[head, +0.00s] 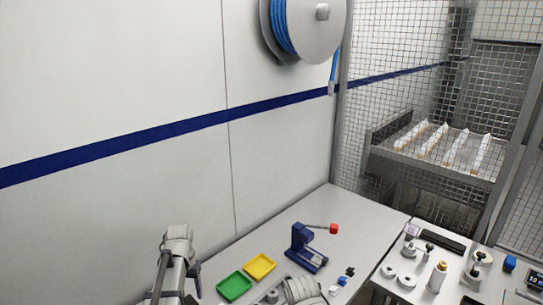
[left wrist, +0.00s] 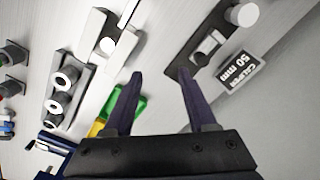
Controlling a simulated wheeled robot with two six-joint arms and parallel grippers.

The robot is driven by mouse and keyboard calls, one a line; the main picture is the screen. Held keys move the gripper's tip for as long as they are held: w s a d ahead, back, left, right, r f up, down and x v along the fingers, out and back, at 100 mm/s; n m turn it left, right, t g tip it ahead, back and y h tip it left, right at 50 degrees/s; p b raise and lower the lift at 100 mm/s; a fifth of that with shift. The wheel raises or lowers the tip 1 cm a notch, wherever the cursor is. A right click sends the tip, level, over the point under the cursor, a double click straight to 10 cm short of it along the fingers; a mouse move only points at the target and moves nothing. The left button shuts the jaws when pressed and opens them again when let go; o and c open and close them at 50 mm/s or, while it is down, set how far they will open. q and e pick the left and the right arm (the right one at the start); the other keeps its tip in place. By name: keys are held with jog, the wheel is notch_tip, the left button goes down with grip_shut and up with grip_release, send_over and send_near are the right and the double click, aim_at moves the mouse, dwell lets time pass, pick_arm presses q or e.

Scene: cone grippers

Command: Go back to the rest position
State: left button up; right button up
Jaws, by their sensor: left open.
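My left arm (head: 178,240) comes in at the bottom left of the head view, beside the table. In the left wrist view my left gripper (left wrist: 160,72) is open, its two dark fingers apart with nothing held between them. A green tray (left wrist: 139,108) and part of a yellow tray (left wrist: 97,127) show behind and beside the left finger. In the head view the green tray (head: 234,285) and yellow tray (head: 260,267) lie on the table. My right gripper does not show.
A blue press (head: 305,250) with a red knob stands on the table (head: 335,205). Small blue parts (head: 346,276) lie near it. A second bench at right holds metal parts and a bottle (head: 437,277).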

pick_arm(q)
jog(key=shift+m, duration=0.8)
jog(key=s+d, duration=0.2)
jog(key=d, duration=0.1)
jog(key=s+d, duration=0.1)
jog(key=d, duration=0.3)
jog(key=s+d, duration=0.2)
jog(key=d, duration=0.2)
jog(key=shift+s+d, duration=0.2)
jog(key=shift+s, duration=0.1)
jog(key=s+d+m+y, duration=0.1)
jog(key=s+d+m, duration=0.1)
jog(key=s+d, duration=0.8)
jog(key=shift+d, duration=0.8)
jog(key=shift+r, duration=0.15)
